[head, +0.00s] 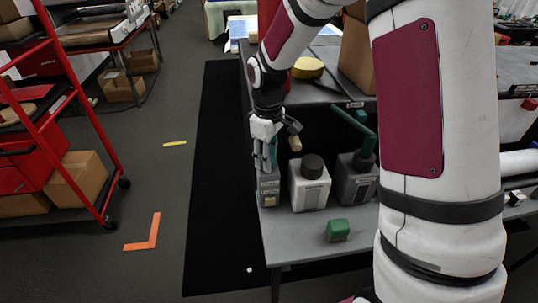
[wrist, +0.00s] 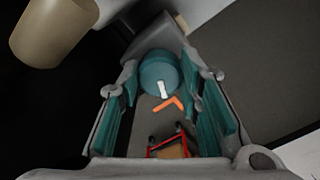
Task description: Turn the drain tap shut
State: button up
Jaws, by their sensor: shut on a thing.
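The drain tap's handle looks to be the round teal knob (wrist: 159,70) in the wrist view. It has a short white mark on its face and sits against a grey body (wrist: 158,37). My gripper (wrist: 161,76) has its two teal-padded fingers on either side of the knob and is shut on it. In the head view my gripper (head: 266,158) points down at the front left corner of the bench, just above a grey labelled box (head: 268,188). The knob is mostly hidden there by my fingers.
A beige cylinder (wrist: 54,30) is close beside my gripper. A white jug (head: 309,186) and a dark grey jug (head: 355,182) stand to the right on the grey bench (head: 293,238). A green block (head: 338,230) lies in front. A red cart (head: 50,150) stands left across open floor.

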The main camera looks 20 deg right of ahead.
jog(key=n+p, duration=0.1)
jog(key=n, duration=0.3)
jog(key=shift+n, duration=0.3)
dwell(0.4)
jog(key=o, duration=1.1)
jog(key=shift+o, duration=0.2)
jog(key=shift+r, duration=0.1)
notch_tip(320, 180, up, 12)
